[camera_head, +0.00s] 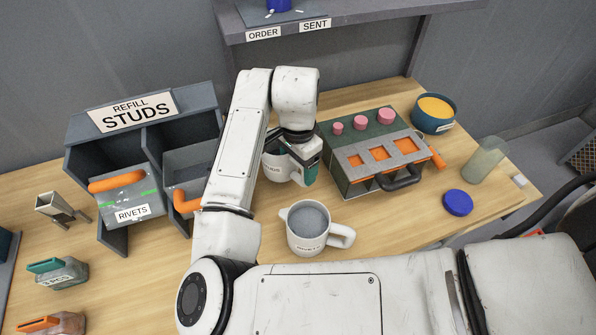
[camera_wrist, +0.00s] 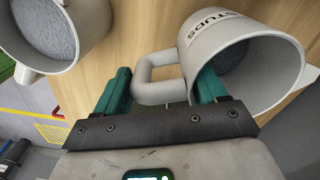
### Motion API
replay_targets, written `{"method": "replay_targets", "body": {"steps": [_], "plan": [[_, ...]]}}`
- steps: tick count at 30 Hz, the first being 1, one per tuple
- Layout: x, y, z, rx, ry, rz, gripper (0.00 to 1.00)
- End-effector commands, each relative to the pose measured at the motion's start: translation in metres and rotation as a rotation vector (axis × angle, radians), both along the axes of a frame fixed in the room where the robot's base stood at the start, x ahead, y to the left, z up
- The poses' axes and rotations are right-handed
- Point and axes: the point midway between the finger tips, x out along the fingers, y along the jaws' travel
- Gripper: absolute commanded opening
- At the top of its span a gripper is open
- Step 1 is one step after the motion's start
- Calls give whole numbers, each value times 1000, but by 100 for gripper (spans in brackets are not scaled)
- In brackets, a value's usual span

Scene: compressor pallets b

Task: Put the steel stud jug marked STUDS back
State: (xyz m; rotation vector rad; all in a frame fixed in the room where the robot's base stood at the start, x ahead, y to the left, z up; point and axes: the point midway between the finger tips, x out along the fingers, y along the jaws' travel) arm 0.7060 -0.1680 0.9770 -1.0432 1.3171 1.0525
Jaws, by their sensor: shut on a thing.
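The pale jug marked STUDS (camera_head: 275,168) is at mid-table, partly hidden behind my arm in the head view. In the wrist view the jug (camera_wrist: 222,50) shows its STUDS label and grey contents deep inside. My gripper (camera_head: 306,162) is shut on its handle; in the wrist view the teal fingers (camera_wrist: 162,88) stand either side of the handle. I cannot tell whether the jug's base touches the table. A second pale jug (camera_head: 307,243) with grey contents stands upright nearer me; it also shows in the wrist view (camera_wrist: 75,62).
A bin rack (camera_head: 190,100) labelled REFILL STUDS stands at the left, with a RIVETS bin (camera_head: 125,190). A green fixture (camera_head: 352,180) with an orange-windowed plate is right of the jug. A blue bowl (camera_head: 432,126), glass (camera_head: 484,162) and blue lid (camera_head: 457,203) are further right.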

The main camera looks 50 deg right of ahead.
Motion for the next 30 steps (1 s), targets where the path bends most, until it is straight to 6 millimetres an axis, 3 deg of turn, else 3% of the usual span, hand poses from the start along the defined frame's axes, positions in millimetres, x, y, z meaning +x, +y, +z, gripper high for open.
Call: {"method": "replay_targets", "body": {"steps": [7,18,19,26,30], "plan": [[0,0,-30,0,1,1,4],[0,0,-36,0,0,0,4],[0,0,-36,0,1,0,73],[0,0,-35,0,1,0,95],[0,0,-35,0,1,0,96]]}}
